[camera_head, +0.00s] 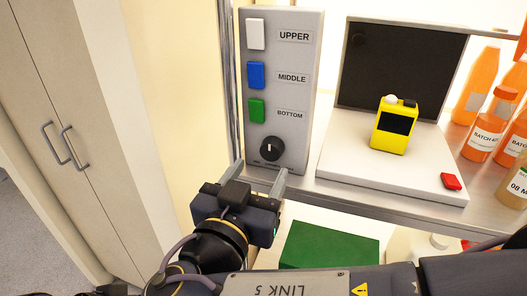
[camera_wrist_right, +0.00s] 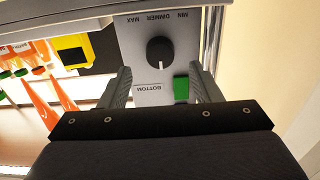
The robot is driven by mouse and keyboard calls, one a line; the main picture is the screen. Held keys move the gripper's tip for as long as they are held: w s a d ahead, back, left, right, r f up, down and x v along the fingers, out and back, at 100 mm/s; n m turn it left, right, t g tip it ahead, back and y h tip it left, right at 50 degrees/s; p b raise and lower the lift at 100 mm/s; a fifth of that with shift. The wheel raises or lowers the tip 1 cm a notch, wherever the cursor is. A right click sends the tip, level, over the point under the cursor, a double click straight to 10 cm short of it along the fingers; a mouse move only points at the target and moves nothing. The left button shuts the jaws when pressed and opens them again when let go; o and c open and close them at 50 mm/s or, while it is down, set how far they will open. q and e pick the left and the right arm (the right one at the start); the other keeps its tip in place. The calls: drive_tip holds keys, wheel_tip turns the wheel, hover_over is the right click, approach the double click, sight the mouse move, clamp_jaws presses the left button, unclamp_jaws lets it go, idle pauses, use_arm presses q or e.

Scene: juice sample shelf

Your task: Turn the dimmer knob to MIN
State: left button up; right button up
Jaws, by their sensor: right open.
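The black dimmer knob (camera_head: 270,149) sits low on the grey switch panel (camera_head: 305,60). It also shows in the upside-down wrist view (camera_wrist_right: 159,51), between the MAX and MIN labels on one side and the BOTTOM label on the other. My right gripper (camera_head: 261,173) is open and empty just in front of the panel's lower part. Its fingers (camera_wrist_right: 159,70) stand apart either side of the knob's line, not touching it. My left gripper is out of view.
White, blue (camera_head: 255,75) and green (camera_head: 257,110) buttons sit above the knob. To the right, a white platform (camera_head: 345,170) carries a yellow device (camera_head: 394,125) and a red button (camera_head: 451,181). Orange bottles (camera_head: 487,125) stand farther right. A metal post borders the panel's left.

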sight(269, 154)
drive_tip(key=shift+p+x, duration=0.65)
drive_tip(key=shift+x, duration=1.95)
